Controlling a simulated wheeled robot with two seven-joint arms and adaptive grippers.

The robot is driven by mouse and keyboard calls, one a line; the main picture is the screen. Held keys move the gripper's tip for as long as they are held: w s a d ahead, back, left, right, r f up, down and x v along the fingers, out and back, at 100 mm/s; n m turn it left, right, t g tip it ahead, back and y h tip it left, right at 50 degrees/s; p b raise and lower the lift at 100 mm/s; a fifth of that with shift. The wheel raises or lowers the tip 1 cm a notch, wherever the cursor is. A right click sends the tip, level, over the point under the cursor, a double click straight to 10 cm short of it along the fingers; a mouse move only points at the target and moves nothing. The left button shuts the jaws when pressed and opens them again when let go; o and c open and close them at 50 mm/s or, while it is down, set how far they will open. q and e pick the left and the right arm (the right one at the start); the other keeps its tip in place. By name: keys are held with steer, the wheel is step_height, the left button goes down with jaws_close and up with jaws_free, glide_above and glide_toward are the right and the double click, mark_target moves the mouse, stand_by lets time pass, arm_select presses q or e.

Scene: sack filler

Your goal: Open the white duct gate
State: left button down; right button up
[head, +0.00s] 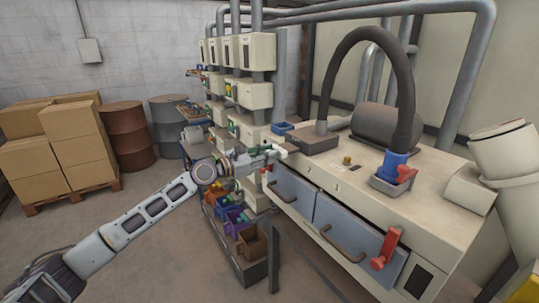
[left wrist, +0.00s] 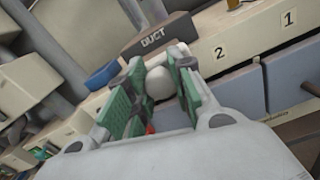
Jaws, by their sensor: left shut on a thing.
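The dark duct box (head: 313,140) stands on the left end of the pale machine's top, and its front reads DUCT in the left wrist view (left wrist: 153,38). The white duct gate shows in the left wrist view as a rounded white knob (left wrist: 159,84) in front of that label. My left gripper (head: 270,156) reaches in from the left to the front of the duct box. Its green finger pads (left wrist: 162,88) are on both sides of the knob, shut on it. My right gripper is not in view.
Grey-blue drawers (head: 294,190) with handles are below the machine top, right of the gripper. A black hose (head: 404,80) arches to a blue fitting with a red lever (head: 405,174). Another red lever (head: 386,248) is in front. Coloured bins (head: 236,222) are beneath my arm.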

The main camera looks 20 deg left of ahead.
arm_select(q)
steer(key=c, duration=1.5)
jaws_free()
steer(key=shift+f, duration=0.1)
steer(key=shift+c, duration=0.2)
steer(key=o, duration=0.4)
steer(key=shift+s+a, duration=0.2)
steer(key=shift+s, duration=0.05)
steer(key=shift+c, duration=0.2)
steer(key=shift+w+d, duration=0.1)
steer(key=v, duration=1.2)
steer(key=shift+m, duration=0.3)
